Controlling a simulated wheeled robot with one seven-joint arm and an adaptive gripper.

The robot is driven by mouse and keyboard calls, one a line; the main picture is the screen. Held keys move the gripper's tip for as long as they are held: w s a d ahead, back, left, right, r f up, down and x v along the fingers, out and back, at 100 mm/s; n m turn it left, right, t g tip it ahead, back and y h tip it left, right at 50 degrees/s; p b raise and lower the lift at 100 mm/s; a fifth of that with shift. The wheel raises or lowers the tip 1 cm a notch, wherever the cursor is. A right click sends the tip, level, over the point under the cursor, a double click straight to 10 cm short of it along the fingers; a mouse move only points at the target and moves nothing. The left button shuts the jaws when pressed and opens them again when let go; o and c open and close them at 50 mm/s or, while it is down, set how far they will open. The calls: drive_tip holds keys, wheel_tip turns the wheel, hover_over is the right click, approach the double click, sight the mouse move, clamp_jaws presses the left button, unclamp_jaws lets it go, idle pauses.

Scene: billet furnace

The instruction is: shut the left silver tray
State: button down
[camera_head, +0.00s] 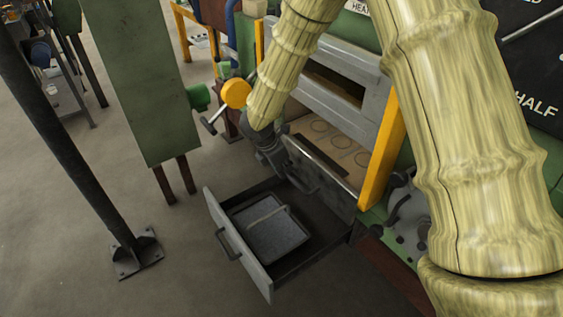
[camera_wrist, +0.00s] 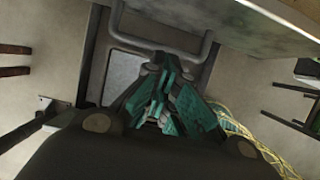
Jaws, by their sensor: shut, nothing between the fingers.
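The left silver tray (camera_head: 237,240) is a drawer pulled out at the lower middle of the head view. Its pale metal front has a dark handle (camera_head: 228,244). A grey pan (camera_head: 270,232) with a thin bar across it lies inside. A second metal front (camera_head: 322,178) stands to its right, closer to the machine. My gripper (camera_head: 279,170) hangs beside this second front, above the back of the open drawer. In the wrist view my gripper (camera_wrist: 160,108) has its teal pads together, with nothing between them. A grey bar handle (camera_wrist: 160,45) shows just beyond the fingertips; contact cannot be told.
A grey furnace opening (camera_head: 340,85) and a yellow upright (camera_head: 381,150) stand behind. A yellow round knob (camera_head: 235,93) is left of my arm. A green cabinet (camera_head: 140,85) and a dark post (camera_head: 75,155) stand left.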

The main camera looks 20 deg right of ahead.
sight(309, 165)
drive_tip(key=shift+w+d+f+p, duration=0.35)
drive_tip(key=shift+d+f+p, duration=0.15)
drive_tip(key=shift+d+f, duration=0.35)
drive_tip(key=shift+w+d+f+p, duration=0.3)
drive_tip(key=shift+d+f+p, duration=0.3)
drive_tip(key=shift+d, duration=0.35)
drive_tip(key=shift+w+d+f+p, duration=0.35)
drive_tip(key=shift+d+f+p, duration=0.05)
drive_tip(key=shift+d+f, duration=0.45)
drive_tip(key=shift+d, duration=0.15)
drive_tip(key=d, duration=0.1)
drive_tip(key=w+d, duration=0.1)
drive_tip(key=d, duration=0.2)
drive_tip(key=shift+w+d+r, duration=0.1)
drive_tip(key=shift+w+d, duration=0.1)
drive_tip(key=shift+w, duration=0.1)
